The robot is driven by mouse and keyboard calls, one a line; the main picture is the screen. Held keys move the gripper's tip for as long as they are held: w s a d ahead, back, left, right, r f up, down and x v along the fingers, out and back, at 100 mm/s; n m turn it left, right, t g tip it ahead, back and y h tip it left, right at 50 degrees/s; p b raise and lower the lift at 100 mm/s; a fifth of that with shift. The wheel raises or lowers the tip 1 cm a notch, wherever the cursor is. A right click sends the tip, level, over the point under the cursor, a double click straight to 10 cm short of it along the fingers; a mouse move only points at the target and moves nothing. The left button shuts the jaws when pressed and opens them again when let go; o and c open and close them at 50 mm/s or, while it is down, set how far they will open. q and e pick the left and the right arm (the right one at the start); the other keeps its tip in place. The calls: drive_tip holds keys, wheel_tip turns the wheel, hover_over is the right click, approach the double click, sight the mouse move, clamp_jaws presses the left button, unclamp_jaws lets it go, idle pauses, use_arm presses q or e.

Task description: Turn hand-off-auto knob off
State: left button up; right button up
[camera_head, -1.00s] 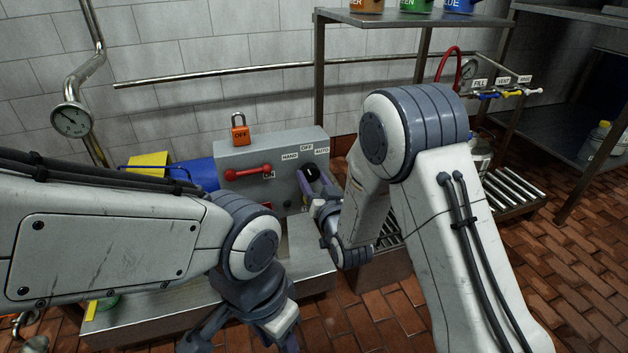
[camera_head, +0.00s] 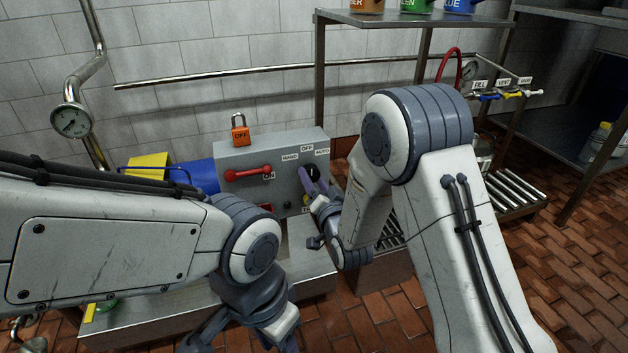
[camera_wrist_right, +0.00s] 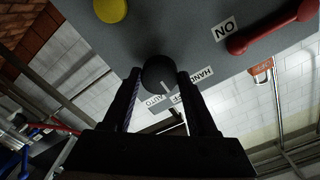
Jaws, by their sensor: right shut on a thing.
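The hand-off-auto knob (camera_head: 312,173) is a round black knob on the front of a grey control box (camera_head: 236,192). Labels HAND, OFF and AUTO arc above it. In the right wrist view, which is turned over, the knob (camera_wrist_right: 158,74) sits between the two dark fingers of my right gripper (camera_wrist_right: 158,85), which is shut on it. Its white mark points toward the side of the OFF and AUTO labels; exactly which is unclear. My right gripper (camera_head: 313,183) partly covers the knob in the head view. My left gripper (camera_head: 243,340) hangs low, with its fingertips cut off by the frame.
The box also carries a red lever (camera_head: 248,173) and an ON label. A yellow button (camera_wrist_right: 110,9) is near the knob. A pressure gauge (camera_head: 71,121) is on the left wall, and shelving (camera_head: 420,18) stands behind.

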drive_tip(key=o, duration=1.4)
drive_tip(key=shift+p+v, duration=2.9)
drive_tip(key=shift+v, duration=2.35)
